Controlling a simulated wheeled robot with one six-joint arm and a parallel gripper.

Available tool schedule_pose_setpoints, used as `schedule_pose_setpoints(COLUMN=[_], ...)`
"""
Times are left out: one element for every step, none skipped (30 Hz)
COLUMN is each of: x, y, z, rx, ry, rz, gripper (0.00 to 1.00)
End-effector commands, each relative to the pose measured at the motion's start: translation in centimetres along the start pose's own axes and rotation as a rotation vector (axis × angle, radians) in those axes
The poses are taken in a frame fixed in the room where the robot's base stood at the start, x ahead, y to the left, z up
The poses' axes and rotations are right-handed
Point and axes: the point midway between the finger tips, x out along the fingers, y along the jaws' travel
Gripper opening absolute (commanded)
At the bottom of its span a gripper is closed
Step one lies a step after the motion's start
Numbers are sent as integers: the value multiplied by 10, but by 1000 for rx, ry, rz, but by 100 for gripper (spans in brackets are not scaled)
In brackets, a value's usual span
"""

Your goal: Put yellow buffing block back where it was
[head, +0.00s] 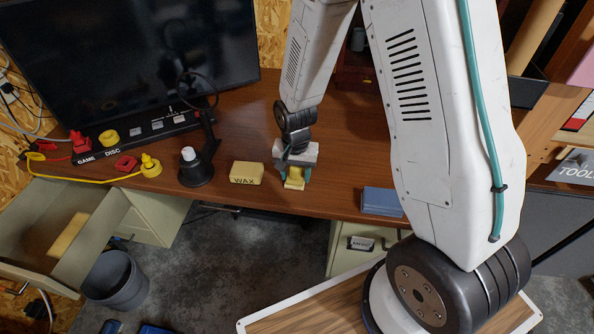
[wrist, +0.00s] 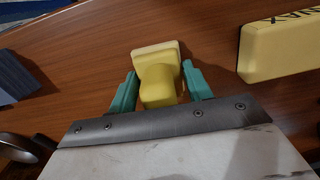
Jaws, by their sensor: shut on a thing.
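The yellow buffing block (wrist: 160,84) has a rounded yellow grip on a paler, flat base. It sits between the two teal fingers of my gripper (wrist: 161,88), which is shut on it. In the head view the block (head: 294,179) shows below my gripper (head: 293,173), near the bench's front edge. Whether its base touches the wood or hangs just above it, I cannot tell. My gripper points down at the bench and hides part of the block in the head view.
A yellow WAX block (head: 247,173) lies to the left and a blue-grey block (head: 381,201) to the right. A black lamp (head: 196,172) and a monitor (head: 130,60) stand further left. An open drawer (head: 30,245) juts out at lower left. Bare wood surrounds my gripper.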

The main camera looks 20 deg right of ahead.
Motion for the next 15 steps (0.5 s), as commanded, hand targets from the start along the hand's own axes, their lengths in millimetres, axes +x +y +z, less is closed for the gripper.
schedule_pose_setpoints(x=[0, 0, 0, 0, 0, 0, 1, 2, 3, 2, 2, 2, 2, 2, 2], y=[0, 0, 0, 0, 0, 1, 1, 1, 1, 1, 1, 2, 2, 2, 3], z=[0, 0, 0, 0, 0, 0, -1, -1, -1, -1, -1, -1, -1, -2, -2], rx=[0, 0, 0, 1, 1, 1, 2, 2, 2, 2, 3, 3, 3, 4, 4], ry=[1, 1, 1, 1, 1, 0, 0, 0, 0, 0, 1, 0, 0, 0, 0], rz=[-1, -1, -1, -1, 0, 0, 0, 0, 0, 0, 0, 0, 0, 0, 0], gripper=[28, 28, 28, 28, 28, 28, 28, 28, 52, 61, 69, 71, 71, 71, 71])
